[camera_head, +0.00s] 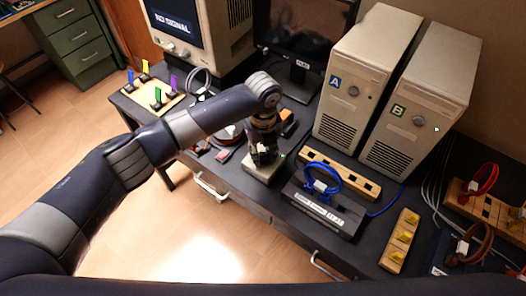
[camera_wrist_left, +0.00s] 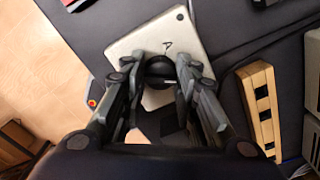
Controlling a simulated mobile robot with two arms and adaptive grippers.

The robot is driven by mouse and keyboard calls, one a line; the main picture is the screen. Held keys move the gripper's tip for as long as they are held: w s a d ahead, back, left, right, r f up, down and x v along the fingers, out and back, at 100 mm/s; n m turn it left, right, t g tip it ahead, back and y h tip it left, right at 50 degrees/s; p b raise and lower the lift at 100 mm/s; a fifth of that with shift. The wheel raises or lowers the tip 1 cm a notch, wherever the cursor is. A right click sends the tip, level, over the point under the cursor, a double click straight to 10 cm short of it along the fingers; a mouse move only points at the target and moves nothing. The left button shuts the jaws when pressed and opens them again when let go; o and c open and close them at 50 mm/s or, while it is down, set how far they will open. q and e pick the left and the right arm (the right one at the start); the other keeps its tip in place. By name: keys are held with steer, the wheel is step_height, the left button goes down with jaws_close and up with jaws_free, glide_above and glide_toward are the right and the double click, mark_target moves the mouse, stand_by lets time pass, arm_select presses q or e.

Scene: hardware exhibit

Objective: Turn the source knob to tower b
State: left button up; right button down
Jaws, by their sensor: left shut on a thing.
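The source knob (camera_wrist_left: 159,68) is a round black knob on a pale grey box (camera_wrist_left: 193,38). In the wrist view a letter A is marked on the box above the knob. The box also shows in the head view (camera_head: 262,172), near the table's front edge. My left gripper (camera_wrist_left: 160,74) is over the box, with its fingers closed on both sides of the knob; in the head view the gripper (camera_head: 263,153) hides the knob. A light mark shows on the knob's lower right. Tower A (camera_head: 370,60) and tower B (camera_head: 430,85) stand behind, to the right. My right gripper is out of view.
A black box with a coiled blue cable (camera_head: 322,182) and a slotted wooden block (camera_head: 340,173) lie right of the switch box. A wooden block with yellow pieces (camera_head: 400,241) is farther right. A monitor (camera_head: 305,35) stands behind. The wrist view shows a red button (camera_wrist_left: 92,103) nearby.

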mark_target(263, 154)
arm_select(q)
steer(key=shift+m, duration=1.1)
steer(key=o, duration=1.1)
step_height(263, 154, up, 12)
